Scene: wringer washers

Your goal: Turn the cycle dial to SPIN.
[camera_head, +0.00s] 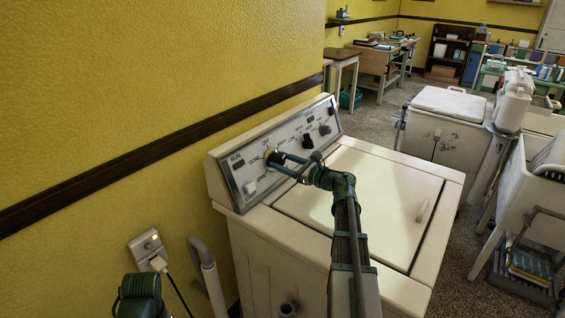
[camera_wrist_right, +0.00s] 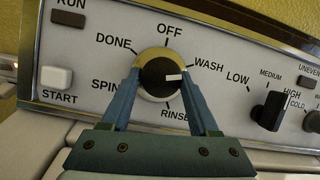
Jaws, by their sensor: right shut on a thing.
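The cycle dial (camera_wrist_right: 157,74) is a round black knob with a pale rim on the washer's control panel (camera_head: 290,150). OFF, WASH, RINSE, SPIN and DONE are printed around it. Its white mark points right, just below the WASH label. SPIN is at the dial's lower left, partly behind a finger. My right gripper (camera_head: 277,161) reaches over the lid to the panel. In the right wrist view its blue fingers (camera_wrist_right: 164,80) are shut on the dial, one on each side. My left gripper is out of view.
A white START button (camera_wrist_right: 57,78) is left of the dial, and a black selector knob (camera_wrist_right: 268,108) is right of it. The washer lid (camera_head: 365,200) is closed. The yellow wall (camera_head: 130,80) runs behind the panel. Another white washer (camera_head: 440,130) stands beyond.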

